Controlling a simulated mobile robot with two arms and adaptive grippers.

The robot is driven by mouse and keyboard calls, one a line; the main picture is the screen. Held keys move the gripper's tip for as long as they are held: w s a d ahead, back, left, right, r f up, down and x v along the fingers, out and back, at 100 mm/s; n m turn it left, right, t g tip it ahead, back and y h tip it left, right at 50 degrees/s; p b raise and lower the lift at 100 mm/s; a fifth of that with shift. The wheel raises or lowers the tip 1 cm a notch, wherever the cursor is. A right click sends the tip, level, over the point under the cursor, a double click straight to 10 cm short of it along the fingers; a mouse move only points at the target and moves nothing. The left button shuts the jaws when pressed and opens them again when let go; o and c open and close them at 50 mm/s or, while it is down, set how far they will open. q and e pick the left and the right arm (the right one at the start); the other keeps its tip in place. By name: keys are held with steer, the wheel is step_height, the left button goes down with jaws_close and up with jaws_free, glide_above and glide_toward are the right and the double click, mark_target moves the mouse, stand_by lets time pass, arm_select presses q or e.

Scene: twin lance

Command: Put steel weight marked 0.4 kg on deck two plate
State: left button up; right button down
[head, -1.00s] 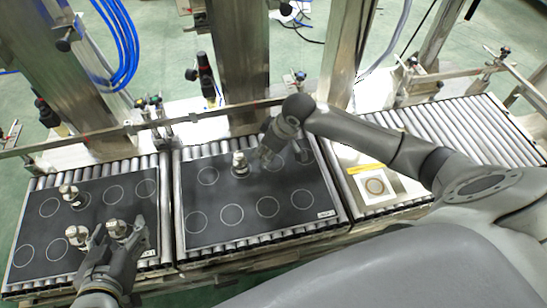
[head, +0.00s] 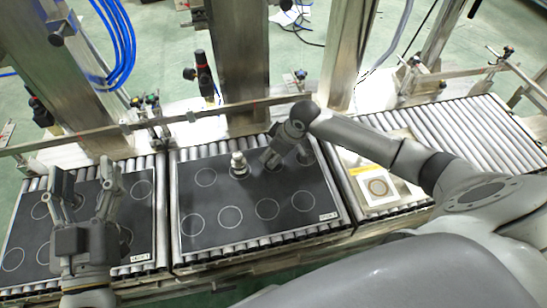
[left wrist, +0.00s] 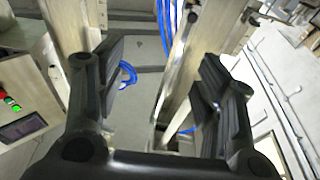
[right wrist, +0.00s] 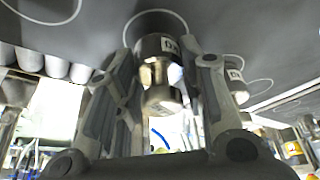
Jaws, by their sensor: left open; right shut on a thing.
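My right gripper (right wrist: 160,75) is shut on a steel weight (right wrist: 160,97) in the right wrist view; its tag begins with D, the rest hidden. In the head view this gripper (head: 268,160) is over the middle black plate (head: 250,232), and its weight is hidden. A second steel weight (head: 239,167) stands on that plate, left of the gripper; a tagged weight also shows in the right wrist view (right wrist: 236,85). No 0.4 kg mark or plate label is readable.
A small pale board with a ring (head: 378,190) lies right of the middle plate. Empty rollers (head: 450,130) extend further right. A rail (head: 200,115) and metal posts stand behind the plates. The middle plate's front row of circles is clear.

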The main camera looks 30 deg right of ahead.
steer(key=shift+f, duration=0.6)
arm_select(q)
steer(key=r+t, duration=0.1)
steer(key=s+r+h, duration=0.1)
steer(key=r, duration=0.1)
steer(key=shift+d+r+t, duration=0.1)
steer(key=shift+r+t, duration=0.05)
steer(key=shift+t, duration=0.25)
arm_select(e)
steer(key=c, duration=0.9)
jaws_free()
steer(key=shift+f, duration=0.15)
